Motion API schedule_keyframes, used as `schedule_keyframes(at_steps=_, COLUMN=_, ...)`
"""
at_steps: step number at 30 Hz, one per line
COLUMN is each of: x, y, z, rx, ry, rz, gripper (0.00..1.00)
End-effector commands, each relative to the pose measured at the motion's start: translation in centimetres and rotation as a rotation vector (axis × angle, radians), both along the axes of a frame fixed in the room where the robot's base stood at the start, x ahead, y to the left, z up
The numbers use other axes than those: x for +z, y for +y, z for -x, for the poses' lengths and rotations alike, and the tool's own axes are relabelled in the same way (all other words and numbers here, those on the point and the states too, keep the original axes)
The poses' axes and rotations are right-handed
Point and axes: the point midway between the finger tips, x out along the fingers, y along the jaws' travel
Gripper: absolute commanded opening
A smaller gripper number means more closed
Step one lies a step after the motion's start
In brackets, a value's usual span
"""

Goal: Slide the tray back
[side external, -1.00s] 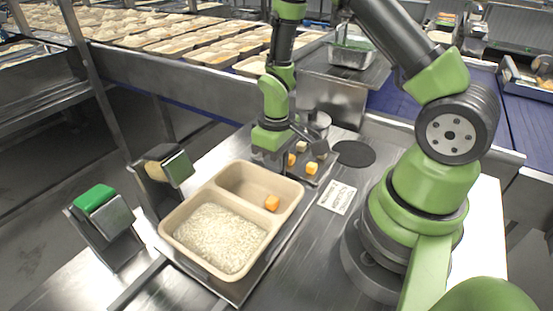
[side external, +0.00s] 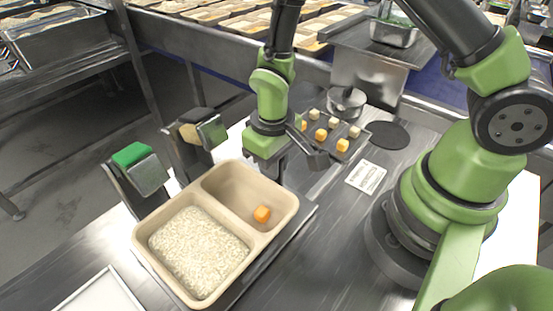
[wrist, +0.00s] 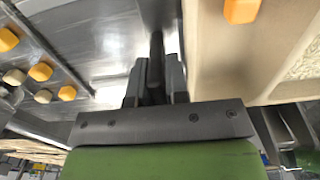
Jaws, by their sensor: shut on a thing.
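The beige two-compartment tray (side external: 146,252) sits on a flat metal plate (side external: 303,213) in the side external view. Its near compartment holds white rice (side external: 198,250), and its far one holds a single orange cube (side external: 262,214). My gripper (side external: 288,170) is low at the tray's far end, beside its rim. In the wrist view my gripper (wrist: 157,78) is shut on a narrow dark upright piece (wrist: 156,48) next to the tray's wall (wrist: 196,62). What that piece is attached to is hidden.
A small metal tray (side external: 362,143) with several orange and pale cubes lies behind my gripper. Two stands with a green block (side external: 133,153) and a dark-topped block (side external: 197,118) rise left of the tray. A black disc (side external: 388,135) and a printed card (side external: 366,177) lie to the right.

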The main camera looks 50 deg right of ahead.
Motion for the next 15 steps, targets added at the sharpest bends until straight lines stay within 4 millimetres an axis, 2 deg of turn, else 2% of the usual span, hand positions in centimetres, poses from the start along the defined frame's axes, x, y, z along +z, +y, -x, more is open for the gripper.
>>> schedule_keyframes(at_steps=1, x=0.08, y=0.47, z=-0.11, rx=-0.001, ry=-0.006, rz=-0.004, gripper=0.17)
schedule_keyframes(at_steps=2, x=0.08, y=0.46, z=-0.11, rx=-0.002, ry=-0.006, rz=-0.004, gripper=0.23)
schedule_keyframes(at_steps=15, x=0.27, y=0.31, z=-0.07, rx=0.001, ry=-0.004, rz=-0.002, gripper=0.23)
